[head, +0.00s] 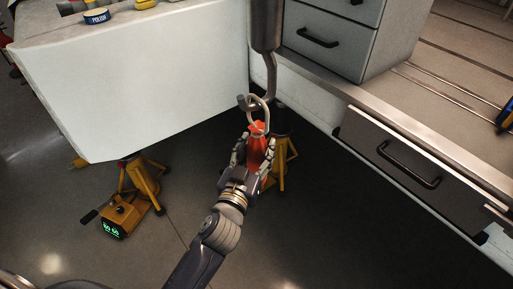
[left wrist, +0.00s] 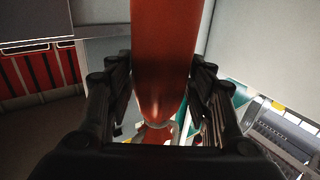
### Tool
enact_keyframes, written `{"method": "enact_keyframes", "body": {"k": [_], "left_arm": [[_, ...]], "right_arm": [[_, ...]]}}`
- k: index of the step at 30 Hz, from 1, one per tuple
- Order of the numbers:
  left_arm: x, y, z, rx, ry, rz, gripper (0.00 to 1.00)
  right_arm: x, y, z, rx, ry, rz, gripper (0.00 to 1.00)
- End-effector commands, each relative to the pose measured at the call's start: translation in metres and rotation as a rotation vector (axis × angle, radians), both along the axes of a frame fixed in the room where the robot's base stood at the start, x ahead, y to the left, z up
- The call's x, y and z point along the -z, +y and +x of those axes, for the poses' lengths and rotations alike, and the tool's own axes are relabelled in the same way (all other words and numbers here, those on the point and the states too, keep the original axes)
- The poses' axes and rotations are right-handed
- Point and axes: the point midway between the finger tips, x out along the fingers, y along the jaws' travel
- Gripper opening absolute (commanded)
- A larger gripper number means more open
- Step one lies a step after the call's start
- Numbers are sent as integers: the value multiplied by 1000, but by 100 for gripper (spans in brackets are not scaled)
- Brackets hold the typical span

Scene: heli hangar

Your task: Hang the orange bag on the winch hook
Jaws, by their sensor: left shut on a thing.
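The orange bag (head: 257,148) is between the fingers of my left gripper (head: 254,160), which is shut on it. A pale ring (head: 258,114) stands up from the top of the bag. The grey winch hook (head: 270,85) hangs down from above, and its curved lower end overlaps the ring in the head view. I cannot tell whether the ring is around the hook or only in front of it. In the left wrist view the bag (left wrist: 165,65) fills the middle between both fingers. My right gripper is not in view.
A white panel (head: 140,80) is left of the hook. Grey drawers (head: 335,35) and a lower drawer (head: 390,155) are on the right. Yellow stands (head: 145,180) are on the floor, one (head: 284,160) behind the bag. A yellow device with a green display (head: 118,222) is at lower left.

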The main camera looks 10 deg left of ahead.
Motion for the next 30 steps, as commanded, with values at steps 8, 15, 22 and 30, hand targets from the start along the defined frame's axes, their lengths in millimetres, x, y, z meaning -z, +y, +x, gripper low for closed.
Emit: {"method": "enact_keyframes", "body": {"k": [8,15,22,30], "left_arm": [[-4,-1,0,2,-9,-2,0],[-3,0,0,1,-6,-1,72],[3,0,0,-1,6,0,72],[2,1,-20,0,4,-4,72]], "right_arm": [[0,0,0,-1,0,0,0],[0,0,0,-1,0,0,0],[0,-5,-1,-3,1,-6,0],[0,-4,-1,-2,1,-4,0]]}}
